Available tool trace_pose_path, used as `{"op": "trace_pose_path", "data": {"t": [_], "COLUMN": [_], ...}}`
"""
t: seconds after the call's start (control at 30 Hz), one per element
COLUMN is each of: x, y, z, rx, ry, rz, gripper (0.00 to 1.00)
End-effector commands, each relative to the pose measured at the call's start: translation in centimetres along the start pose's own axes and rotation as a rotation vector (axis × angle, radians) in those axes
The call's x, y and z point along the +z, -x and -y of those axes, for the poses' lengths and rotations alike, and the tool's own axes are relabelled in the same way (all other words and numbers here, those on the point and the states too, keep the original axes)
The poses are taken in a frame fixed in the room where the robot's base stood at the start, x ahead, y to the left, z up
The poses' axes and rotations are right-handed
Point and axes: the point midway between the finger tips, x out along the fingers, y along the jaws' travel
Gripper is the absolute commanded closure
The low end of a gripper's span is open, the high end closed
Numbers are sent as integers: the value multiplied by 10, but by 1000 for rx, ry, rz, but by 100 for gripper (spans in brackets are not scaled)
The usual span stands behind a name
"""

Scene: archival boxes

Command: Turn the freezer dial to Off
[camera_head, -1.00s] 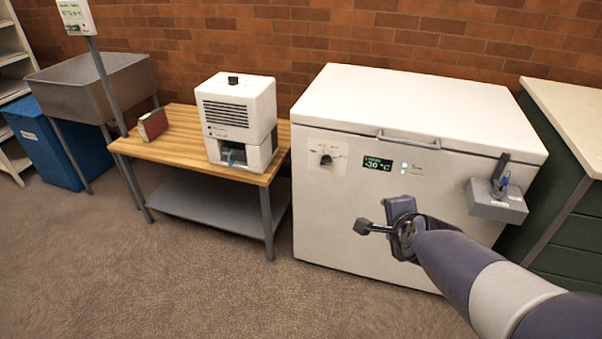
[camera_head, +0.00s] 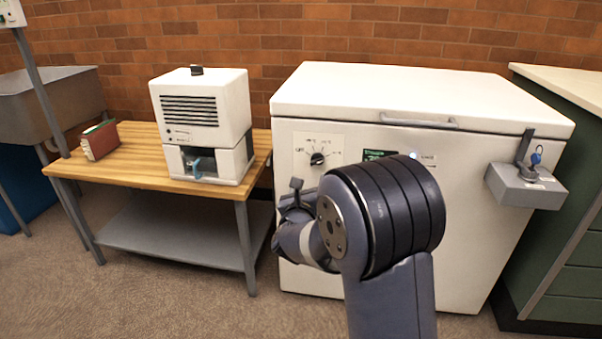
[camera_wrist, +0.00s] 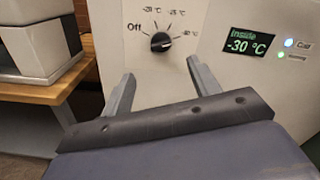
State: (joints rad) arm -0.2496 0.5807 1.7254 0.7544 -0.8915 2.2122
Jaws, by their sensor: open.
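The white chest freezer (camera_head: 400,90) stands against the brick wall. Its black dial (camera_head: 317,158) is on a pale panel at the upper left of its front. In the wrist view the dial (camera_wrist: 161,42) has an "Off" mark at its left and several temperature marks above and to the right. Its pointer's exact setting is hard to tell. A display (camera_wrist: 250,43) reads "Inside -30 °C". My gripper (camera_wrist: 160,80) is open and empty, its two fingers apart below and either side of the dial, not visibly touching it. In the head view my arm partly covers the display.
A wooden table (camera_head: 130,165) at left holds a white machine (camera_head: 205,115) and a red-and-green box (camera_head: 99,140). A grey lock box (camera_head: 525,186) hangs on the freezer's right front. A green cabinet (camera_head: 575,235) stands at right. Carpet lies clear in front.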

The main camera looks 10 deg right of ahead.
Motion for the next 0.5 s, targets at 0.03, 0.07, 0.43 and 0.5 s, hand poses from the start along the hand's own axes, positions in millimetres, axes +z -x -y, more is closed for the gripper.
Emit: {"op": "trace_pose_path", "data": {"t": [0.03, 0.07, 0.43, 0.5], "x": [-1, -1, -2, -2], "y": [-2, -4, -62, -74], "z": [0, 0, 0, 0], "rx": [-4, -5, -6, -5], "ry": [-6, -8, -7, -6], "rz": [1, 1, 1, 0], "gripper": [42, 42, 42, 42]}}
